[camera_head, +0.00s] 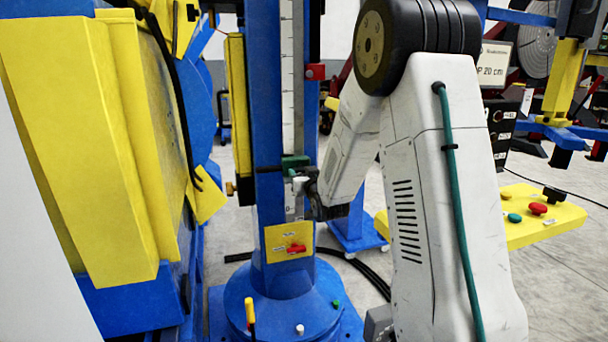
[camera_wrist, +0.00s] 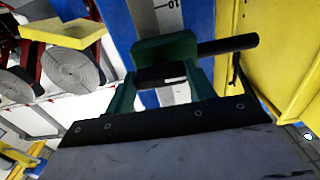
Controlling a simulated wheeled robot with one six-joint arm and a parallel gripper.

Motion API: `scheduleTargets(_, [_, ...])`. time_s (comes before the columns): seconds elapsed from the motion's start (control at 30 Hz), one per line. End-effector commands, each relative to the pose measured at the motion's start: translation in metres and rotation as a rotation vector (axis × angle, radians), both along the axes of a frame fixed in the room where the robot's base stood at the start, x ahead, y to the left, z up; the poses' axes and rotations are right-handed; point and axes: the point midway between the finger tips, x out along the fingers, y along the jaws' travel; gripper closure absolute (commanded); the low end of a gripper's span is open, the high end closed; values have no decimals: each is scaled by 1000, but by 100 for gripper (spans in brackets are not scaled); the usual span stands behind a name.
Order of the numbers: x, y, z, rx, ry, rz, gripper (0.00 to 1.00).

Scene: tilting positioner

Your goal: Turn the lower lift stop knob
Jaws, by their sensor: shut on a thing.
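The lower lift stop is a green block (camera_head: 294,162) on the scale of the blue column in the head view. A dark rod sticks out to its left. In the wrist view the green block (camera_wrist: 165,48) fills the upper middle, and a black rod (camera_wrist: 230,45) points right. My gripper (camera_head: 304,182) is at the block from the right and just below it. In the wrist view my gripper (camera_wrist: 162,76) reaches up to the block and is shut on the stop's knob. The knob is mostly hidden, and the exact finger contact is unclear.
A red block (camera_head: 315,72) sits higher on the blue column (camera_head: 268,100). A yellow plate (camera_head: 289,242) with a red switch is below. A large yellow machine part (camera_head: 75,130) stands left. A yellow control panel (camera_head: 535,215) with buttons is at right.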

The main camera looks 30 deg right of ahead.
Motion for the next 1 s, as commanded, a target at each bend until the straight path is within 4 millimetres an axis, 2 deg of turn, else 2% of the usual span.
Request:
scheduleTargets(0.37, [0,0,0,107,-31,0,68])
scheduleTargets(1.0, [0,0,0,661,-190,-1,68])
